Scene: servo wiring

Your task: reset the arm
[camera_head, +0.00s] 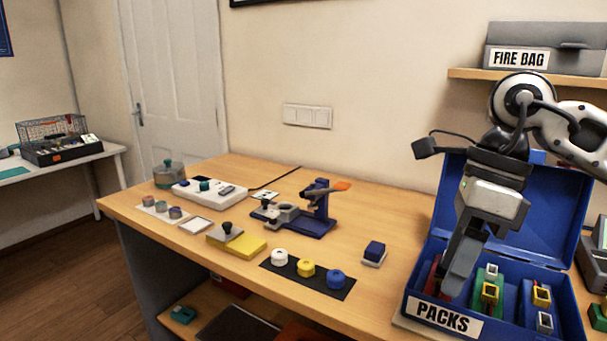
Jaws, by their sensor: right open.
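My right gripper (457,278) reaches down from the upper right, with its fingers inside the open blue box (540,185) labelled PACKS (443,317). It is open, though from this angle its fingers overlap and the gap hardly shows. A red pack (434,274) is beside the fingers, partly hidden by them; I cannot tell if they touch it. Green (490,290) and blue (541,297) packs with yellow and white connectors sit to the right in the box. My left gripper is not in view.
A blue stand with an orange-tipped lever (320,210) stands mid-table. A black strip (307,275) holds white, yellow and blue spools. A small blue block (374,251) sits left of the box. The FIRE BAG case (545,48) rests on the shelf above. The table between block and box is clear.

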